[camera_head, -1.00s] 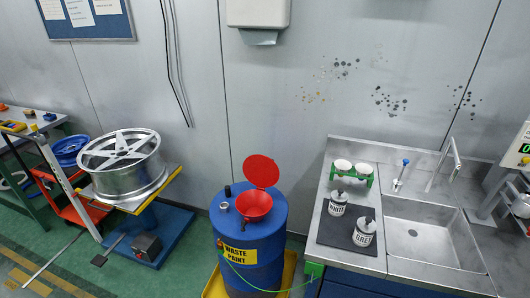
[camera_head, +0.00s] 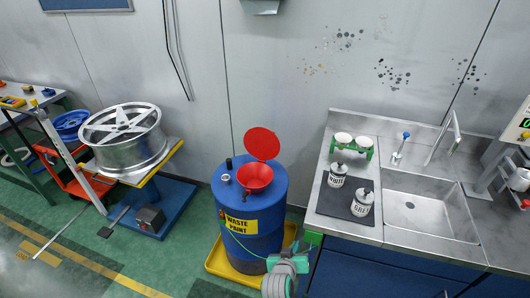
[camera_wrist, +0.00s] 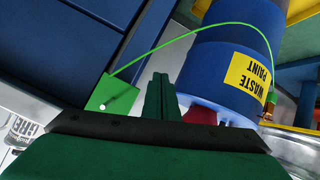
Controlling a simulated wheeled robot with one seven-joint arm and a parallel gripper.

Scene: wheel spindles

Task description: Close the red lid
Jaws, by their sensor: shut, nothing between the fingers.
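The red lid (camera_head: 262,144) stands raised, tilted up behind the red funnel (camera_head: 254,177) on top of the blue waste paint drum (camera_head: 262,215). The funnel's mouth is uncovered. In the wrist view the drum (camera_wrist: 228,60) appears upside down, with a red part (camera_wrist: 200,117) partly hidden behind my gripper. My gripper (camera_wrist: 162,80) shows its green fingers together, with nothing between them. In the head view, part of my arm shows at the bottom, in front of the drum's lower right side; the fingertips are not clear there. My gripper is apart from the lid.
A sink counter (camera_head: 400,252) with paint pots stands right of the drum. A wheel rim (camera_head: 125,138) on a stand is at left. The drum sits in a yellow tray (camera_head: 222,262).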

